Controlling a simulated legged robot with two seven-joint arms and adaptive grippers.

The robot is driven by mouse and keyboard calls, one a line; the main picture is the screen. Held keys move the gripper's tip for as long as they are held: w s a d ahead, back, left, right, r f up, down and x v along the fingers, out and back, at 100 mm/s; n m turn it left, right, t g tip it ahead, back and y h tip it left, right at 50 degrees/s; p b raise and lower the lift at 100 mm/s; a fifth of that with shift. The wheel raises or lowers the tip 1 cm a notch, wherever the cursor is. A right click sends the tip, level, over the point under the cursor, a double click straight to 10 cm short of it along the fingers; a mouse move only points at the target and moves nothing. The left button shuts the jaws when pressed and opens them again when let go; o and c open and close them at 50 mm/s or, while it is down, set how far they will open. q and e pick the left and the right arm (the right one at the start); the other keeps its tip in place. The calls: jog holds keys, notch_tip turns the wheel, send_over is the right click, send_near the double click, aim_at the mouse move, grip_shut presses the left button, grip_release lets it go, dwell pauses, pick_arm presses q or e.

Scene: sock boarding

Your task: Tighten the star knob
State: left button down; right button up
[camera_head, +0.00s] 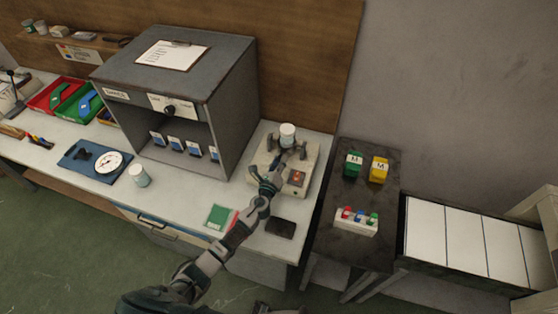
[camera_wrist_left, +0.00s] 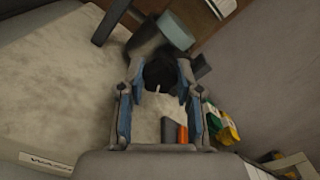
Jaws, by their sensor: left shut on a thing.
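The black star knob (camera_wrist_left: 162,72) sits between the two fingers of my left gripper (camera_wrist_left: 158,88) in the left wrist view, with a small white mark at its near edge. The fingers close on it from both sides. In the head view my left gripper (camera_head: 270,180) is at the front of the beige machine (camera_head: 307,158) at the table's right end, and it hides the knob there. A white-lidded jar (camera_head: 288,132) stands on top of the machine. My right gripper is not in view.
An orange-red switch (camera_head: 297,178) is just right of my left gripper. A dark flat pad (camera_head: 280,228) and a green card (camera_head: 219,216) lie in front. The grey cabinet (camera_head: 232,120) stands to the left. A dark side table (camera_head: 345,190) is at the right.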

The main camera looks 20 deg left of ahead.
pick_arm(q)
jog(key=shift+s+d+f+m+p, duration=0.1)
jog(key=shift+m+p, duration=0.15)
jog(key=shift+m, duration=0.6)
jog(key=shift+f+m+p, duration=0.1)
jog(key=shift+m+p, duration=0.1)
jog(key=shift+m, duration=0.65)
jog(key=c, duration=1)
grip_release()
jog(key=shift+o, duration=1.1)
jog(key=shift+r, duration=0.1)
jog(key=s, duration=1.2)
jog(key=shift+a, duration=0.25)
